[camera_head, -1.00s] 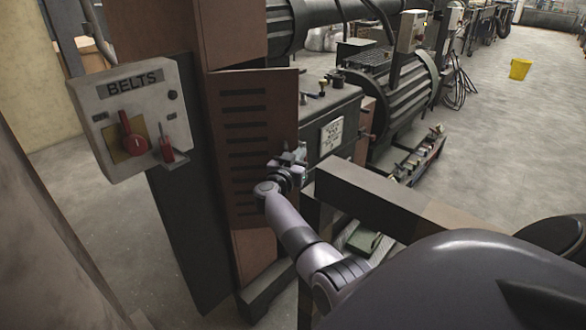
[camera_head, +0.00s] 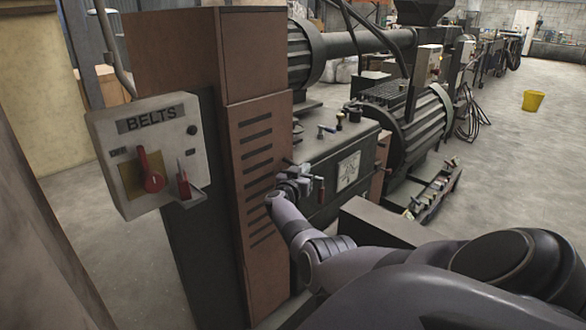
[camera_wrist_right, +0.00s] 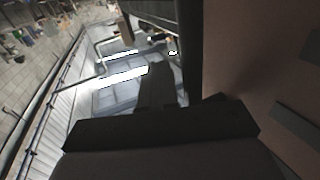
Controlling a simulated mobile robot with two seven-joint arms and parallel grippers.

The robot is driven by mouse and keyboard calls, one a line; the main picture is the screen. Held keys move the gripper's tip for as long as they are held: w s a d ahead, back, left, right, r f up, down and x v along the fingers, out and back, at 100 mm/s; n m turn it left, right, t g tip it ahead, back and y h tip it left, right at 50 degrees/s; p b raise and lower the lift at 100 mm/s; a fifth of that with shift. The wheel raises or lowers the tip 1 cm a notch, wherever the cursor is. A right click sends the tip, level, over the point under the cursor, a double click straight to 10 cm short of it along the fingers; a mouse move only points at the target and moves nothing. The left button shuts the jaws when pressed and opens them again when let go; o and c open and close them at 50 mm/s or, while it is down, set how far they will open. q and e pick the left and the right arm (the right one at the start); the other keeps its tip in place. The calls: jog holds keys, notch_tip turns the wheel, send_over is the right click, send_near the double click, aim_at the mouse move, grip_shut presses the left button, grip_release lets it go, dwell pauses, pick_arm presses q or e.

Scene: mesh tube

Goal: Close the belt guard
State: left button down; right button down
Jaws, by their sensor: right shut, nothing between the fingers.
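The belt guard (camera_head: 255,165) is a brown panel with a column of dark slots on the brown cabinet (camera_head: 175,60). In the head view it sits about flush with the cabinet front, and I see no clear gap along its edges. My right gripper (camera_head: 314,182) is shut and empty beside the guard's right edge; whether it touches the guard I cannot tell. In the right wrist view the gripper (camera_wrist_right: 158,82) is a dark shape, with the guard's brown face (camera_wrist_right: 265,55) close on the right. My left gripper is not in view.
A grey BELTS switch box (camera_head: 150,155) with red handles hangs left of the guard. A dark machine with a ribbed motor (camera_head: 415,120) stands to the right. A grey beam (camera_head: 375,222) lies near my right arm. Open floor extends right, around a yellow bucket (camera_head: 533,101).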

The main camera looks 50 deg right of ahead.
jog(key=shift+d, duration=0.1)
dwell(0.5)
jog(key=p+v, duration=0.4)
jog(key=v, duration=0.3)
